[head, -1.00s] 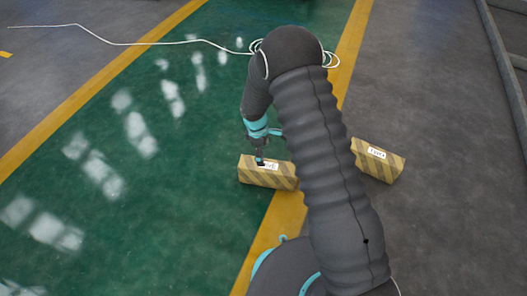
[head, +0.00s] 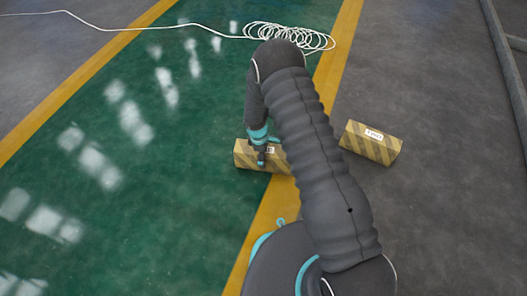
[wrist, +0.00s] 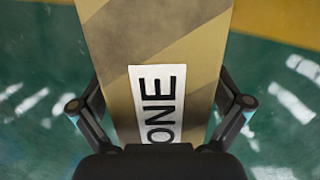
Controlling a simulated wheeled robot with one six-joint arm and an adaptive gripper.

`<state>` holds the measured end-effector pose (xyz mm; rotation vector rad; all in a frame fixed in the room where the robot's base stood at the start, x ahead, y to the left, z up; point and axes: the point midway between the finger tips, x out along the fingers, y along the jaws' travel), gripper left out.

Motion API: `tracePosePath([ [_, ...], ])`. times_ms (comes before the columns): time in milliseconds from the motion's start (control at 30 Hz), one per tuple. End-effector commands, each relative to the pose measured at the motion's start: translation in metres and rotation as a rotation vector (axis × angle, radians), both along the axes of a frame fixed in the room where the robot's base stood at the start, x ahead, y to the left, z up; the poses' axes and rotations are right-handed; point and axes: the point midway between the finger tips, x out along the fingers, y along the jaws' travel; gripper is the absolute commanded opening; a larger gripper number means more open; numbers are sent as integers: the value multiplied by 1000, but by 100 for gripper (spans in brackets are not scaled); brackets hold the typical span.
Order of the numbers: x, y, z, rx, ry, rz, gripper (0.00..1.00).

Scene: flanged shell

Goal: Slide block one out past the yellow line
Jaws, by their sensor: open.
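Block one (head: 245,155) is a long yellow-and-grey striped block on the floor. Its left part lies on the green floor and its right end reaches over the yellow line (head: 279,199). My gripper (head: 261,163) is over the block and hides part of its label. In the wrist view the block (wrist: 205,55) runs between my open fingers (wrist: 160,108), one finger beside each long side. Its white label reads ONE (wrist: 160,103). I cannot tell whether the fingers touch the block.
Block two (head: 370,143), also striped, lies on the grey floor right of the yellow line. A coiled white cable (head: 300,38) lies farther back. A kerb (head: 505,75) runs along the right. The grey floor around block two is clear.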

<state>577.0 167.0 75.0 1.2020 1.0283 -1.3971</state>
Motion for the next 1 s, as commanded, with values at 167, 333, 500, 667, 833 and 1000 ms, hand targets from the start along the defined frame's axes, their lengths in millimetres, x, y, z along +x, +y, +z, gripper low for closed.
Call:
tracePosePath([
  [167, 0, -1, -4, 0, 0, 0, 100],
  [333, 0, -1, -4, 0, 0, -1, 100],
  [500, 0, -1, -4, 0, 0, -1, 65],
  [667, 0, -1, -4, 0, 0, -1, 25],
  [833, 0, -1, -5, 0, 1, 0, 13],
  [1000, -1, -2, -6, 0, 1, 0, 13],
])
